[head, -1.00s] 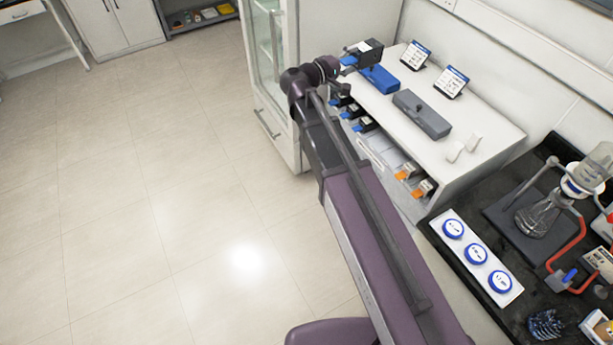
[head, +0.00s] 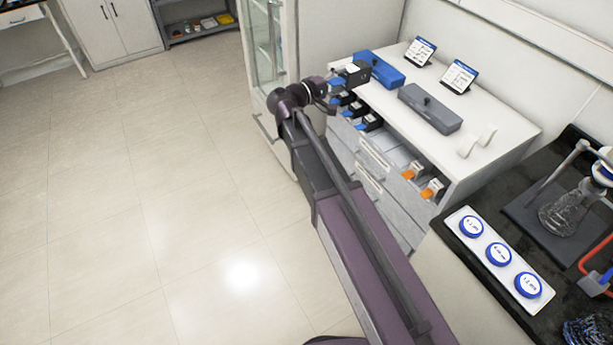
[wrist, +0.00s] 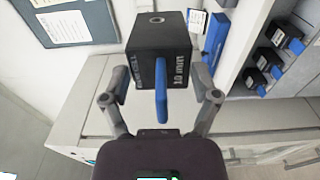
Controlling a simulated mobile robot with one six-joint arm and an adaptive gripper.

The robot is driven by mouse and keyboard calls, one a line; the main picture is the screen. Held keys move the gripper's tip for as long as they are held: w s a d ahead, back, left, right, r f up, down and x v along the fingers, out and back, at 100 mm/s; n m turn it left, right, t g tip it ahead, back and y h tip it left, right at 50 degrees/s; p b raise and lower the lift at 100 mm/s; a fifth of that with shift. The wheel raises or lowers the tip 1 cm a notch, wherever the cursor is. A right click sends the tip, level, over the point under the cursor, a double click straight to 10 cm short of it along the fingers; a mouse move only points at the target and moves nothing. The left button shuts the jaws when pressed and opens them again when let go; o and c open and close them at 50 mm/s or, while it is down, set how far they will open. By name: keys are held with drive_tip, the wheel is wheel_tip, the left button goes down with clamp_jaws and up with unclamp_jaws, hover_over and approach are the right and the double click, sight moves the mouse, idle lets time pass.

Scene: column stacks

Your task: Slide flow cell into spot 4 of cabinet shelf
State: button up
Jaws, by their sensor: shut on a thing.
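My gripper (wrist: 162,92) is shut on a black flow cell (wrist: 158,48) with a blue tab and white lettering. In the head view the held flow cell (head: 356,75) is at the far left end of the cabinet (head: 497,138), near its top edge. The cabinet's open shelf holds black cells with blue tabs (head: 370,122) at the left and cells with orange tabs (head: 433,188) at the right. An empty stretch (head: 395,150) lies between them. In the wrist view, several blue-tabbed cells (wrist: 269,60) stand right of the held cell. Spot numbers are not readable.
A blue case (head: 380,69), a grey case (head: 430,108) and two label stands (head: 459,77) are on the cabinet top. A glass-doored unit (head: 268,50) stands close left of my gripper. Drawers are below the shelf. The floor in front is clear.

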drive_tip(key=s+a+f+b, duration=0.1)
drive_tip(key=a+f+b, duration=0.2)
drive_tip(key=f+b, duration=0.8)
drive_tip(key=s+a+f+b, duration=0.1)
drive_tip(key=a+f+b, duration=0.2)
drive_tip(key=f+b, duration=0.9)
drive_tip(key=s+a+f+b, duration=0.1)
drive_tip(key=a+f+b, duration=0.2)
drive_tip(key=f+b, duration=0.8)
drive_tip(key=shift+a+f+m+g+h+b, duration=0.3)
drive_tip(key=shift+f+g, duration=0.1)
drive_tip(key=shift+f, duration=0.35)
drive_tip(key=shift+s, duration=0.1)
drive_tip(key=shift+d, duration=0.2)
